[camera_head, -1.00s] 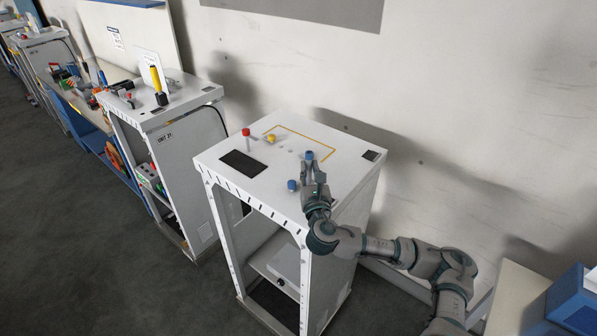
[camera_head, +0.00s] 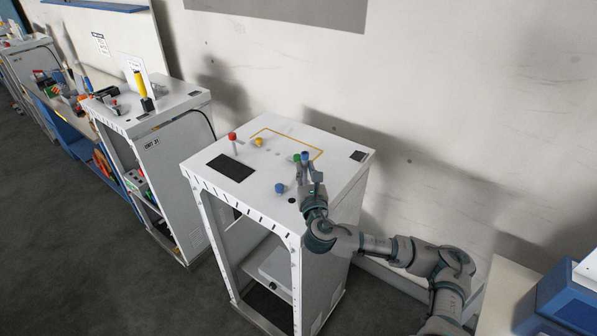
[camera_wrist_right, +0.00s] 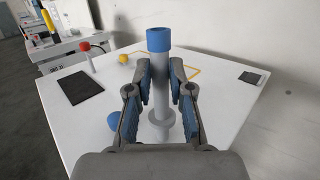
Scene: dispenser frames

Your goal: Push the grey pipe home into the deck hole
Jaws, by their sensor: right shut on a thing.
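The grey pipe (camera_wrist_right: 161,98) has a blue top and a round collar low down, and stands about upright in the right wrist view. My right gripper (camera_wrist_right: 161,72) is shut on it, one finger on each side below the blue top. In the head view my right gripper (camera_head: 311,178) is over the white cabinet deck (camera_head: 335,160), with the pipe's blue top (camera_head: 305,155) at its fingertips. A dark round spot (camera_head: 292,200), possibly a hole, shows near the deck's front edge. The pipe's lower end is hidden, so I cannot tell whether it is in a hole.
A wall stands behind.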

